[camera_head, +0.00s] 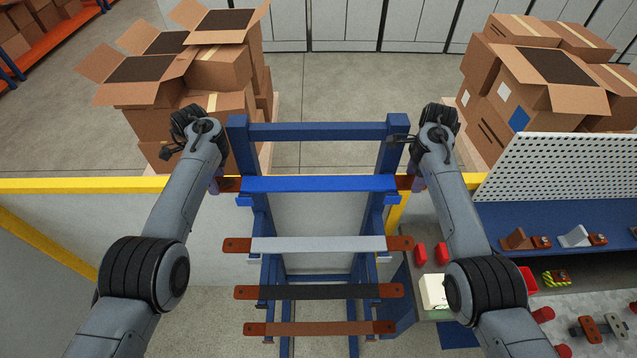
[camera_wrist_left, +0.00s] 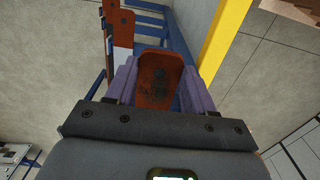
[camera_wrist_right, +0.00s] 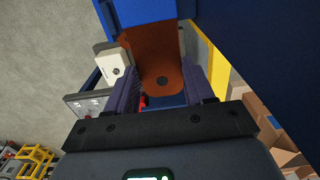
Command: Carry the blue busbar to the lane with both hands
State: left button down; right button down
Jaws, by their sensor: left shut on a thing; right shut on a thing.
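The blue busbar (camera_head: 318,184) lies level across the upper part of a blue rack (camera_head: 262,222), with copper ends on both sides. My left gripper (camera_head: 222,184) is shut on its left copper end, which shows between the fingers in the left wrist view (camera_wrist_left: 158,80). My right gripper (camera_head: 412,184) is shut on its right copper end, which shows between the fingers in the right wrist view (camera_wrist_right: 158,65). Whether the busbar touches the rack's supports is hard to tell. No lane is clearly marked in view.
Below on the rack are a grey busbar (camera_head: 318,244), a black busbar (camera_head: 318,292) and a brown busbar (camera_head: 318,328). A yellow rail (camera_head: 100,185) runs behind. Carton stacks stand at back left (camera_head: 225,70) and back right (camera_head: 540,85). A pegboard bench (camera_head: 560,215) is at right.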

pick_arm(q)
jog(key=shift+r, duration=0.2)
pick_arm(e)
jog(key=shift+r, duration=0.25)
pick_arm(q)
jog(key=shift+r, duration=0.2)
pick_arm(e)
jog(key=shift+r, duration=0.15)
